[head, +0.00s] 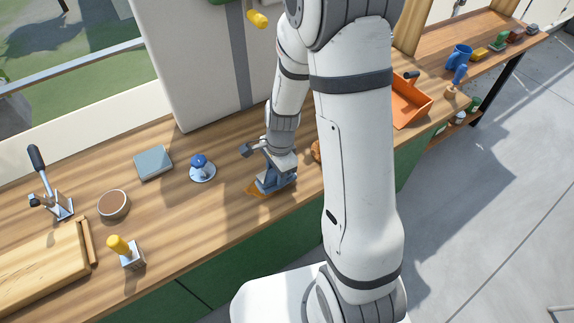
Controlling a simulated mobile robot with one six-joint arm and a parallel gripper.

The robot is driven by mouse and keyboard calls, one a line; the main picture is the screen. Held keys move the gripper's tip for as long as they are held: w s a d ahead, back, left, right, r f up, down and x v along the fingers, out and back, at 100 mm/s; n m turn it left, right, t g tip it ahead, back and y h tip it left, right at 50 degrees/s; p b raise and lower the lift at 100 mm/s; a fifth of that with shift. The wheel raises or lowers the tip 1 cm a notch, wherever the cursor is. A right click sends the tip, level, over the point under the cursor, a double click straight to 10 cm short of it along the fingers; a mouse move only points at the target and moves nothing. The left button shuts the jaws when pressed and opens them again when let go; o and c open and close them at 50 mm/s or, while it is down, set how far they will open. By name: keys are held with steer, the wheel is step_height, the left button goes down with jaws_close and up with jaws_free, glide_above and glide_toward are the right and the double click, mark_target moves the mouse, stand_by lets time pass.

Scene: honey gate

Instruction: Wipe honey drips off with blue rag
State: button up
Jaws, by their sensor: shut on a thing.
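My gripper (268,167) is low over the wooden counter, right of the middle of its left stretch. It is shut on the blue rag (279,185), a bunched blue-grey shape at the counter surface under the jaws. An amber honey patch (254,189) shows on the wood at the left edge of the rag. The rag and gripper hide part of this spot, so I cannot tell how far the honey reaches beneath. My arm hides some of the counter to the right.
A blue-knobbed piece on a pale round base (202,170) stands close left of my gripper. Further left are a grey-blue block (153,163), a round brown dish (113,205), a yellow-handled tool (127,253) and a lever clamp (50,195). An orange bin (408,104) stands right of my arm.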

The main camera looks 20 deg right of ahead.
steer(key=p, duration=0.1)
glide_above(245, 201)
steer(key=shift+d, duration=0.1)
stand_by(0.4)
steer(key=shift+f, duration=0.75)
steer(key=shift+f, duration=0.25)
steer(key=shift+d, duration=0.1)
